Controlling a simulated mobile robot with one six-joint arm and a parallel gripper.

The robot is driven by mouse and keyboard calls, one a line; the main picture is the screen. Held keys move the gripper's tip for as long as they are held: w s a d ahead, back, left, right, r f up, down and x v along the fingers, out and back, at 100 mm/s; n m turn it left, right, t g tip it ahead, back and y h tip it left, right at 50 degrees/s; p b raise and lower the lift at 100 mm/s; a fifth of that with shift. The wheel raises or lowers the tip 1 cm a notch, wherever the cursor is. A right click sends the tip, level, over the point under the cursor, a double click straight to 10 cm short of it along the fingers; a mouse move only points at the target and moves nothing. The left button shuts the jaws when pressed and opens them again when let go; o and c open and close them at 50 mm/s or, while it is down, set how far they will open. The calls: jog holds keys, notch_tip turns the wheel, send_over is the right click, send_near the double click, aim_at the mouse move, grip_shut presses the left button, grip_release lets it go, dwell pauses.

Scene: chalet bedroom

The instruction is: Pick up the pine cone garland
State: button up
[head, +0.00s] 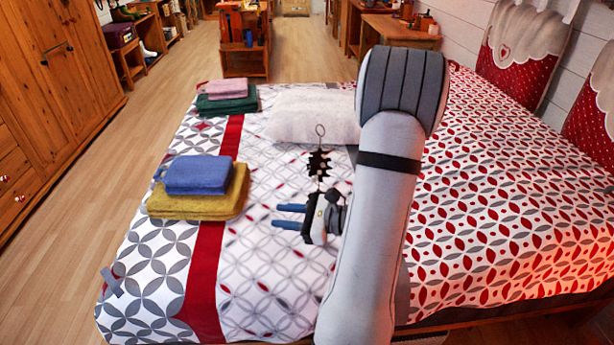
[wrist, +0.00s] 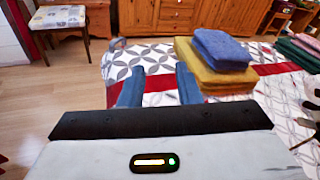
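The pine cone garland (head: 319,164) is a dark, jagged strand with a thin ring at its upper end. It shows over the bed's patterned cover in the head view, just behind my gripper. My gripper (head: 275,215) has two blue fingers pointing left, spread apart with nothing between them. In the wrist view my gripper (wrist: 160,70) shows the same open gap, with bed cover and floor beyond. The garland's lower end is close to the gripper body in the picture, and I cannot tell whether they touch. A dark shape at the wrist view's right edge is too cut off to name.
The bed (head: 265,250) carries a blue towel (head: 199,174) on a yellow towel (head: 228,200), a pink towel (head: 228,87) on a green towel (head: 228,104), and a white pillow (head: 300,112). A wooden wardrobe (head: 60,70) stands left; floor between is clear.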

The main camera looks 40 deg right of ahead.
aim_at(314, 189)
jog(key=s+d+f+m+t+h+p, duration=0.25)
jog(key=d+m+t+h, duration=0.25)
jog(key=d+m+h, duration=0.8)
jog(key=w+n+y, duration=0.1)
jog(key=w, duration=0.2)
jog(key=w+d+n+y, duration=0.1)
jog(key=w, duration=0.3)
jog(key=w+d+n+y+p, duration=0.1)
jog(key=w, duration=0.3)
jog(key=shift+w+r, duration=0.1)
jog(key=shift+r, duration=0.15)
jog(key=shift+c, duration=0.2)
grip_shut()
